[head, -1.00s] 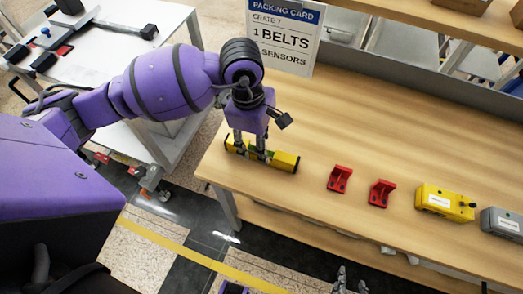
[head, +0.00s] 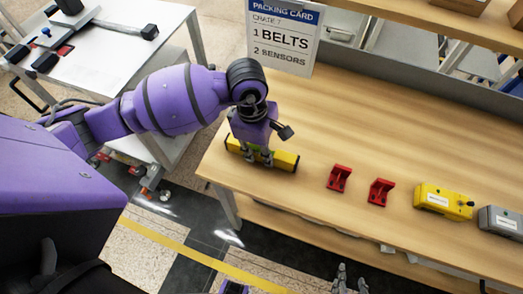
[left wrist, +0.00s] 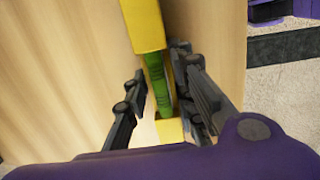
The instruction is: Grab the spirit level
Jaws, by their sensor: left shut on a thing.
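The spirit level (head: 288,161) is a yellow bar with dark end caps and a green middle. It lies near the left front edge of the wooden bench. It also shows in the left wrist view (left wrist: 143,25), running up the picture with its green part between the fingers. My left gripper (head: 259,160) points down over its middle and is shut on it. The left wrist view also shows the gripper (left wrist: 160,65) with a finger on each side. My right gripper (head: 347,280) shows only in part at the bottom edge, away from the level; its opening is unclear.
Two red brackets (head: 339,178) (head: 380,192), a yellow box (head: 443,200) and a grey box (head: 500,221) stand to the right on the bench (head: 400,130). A packing card (head: 283,38) hangs behind. A white table (head: 110,65) stands at left.

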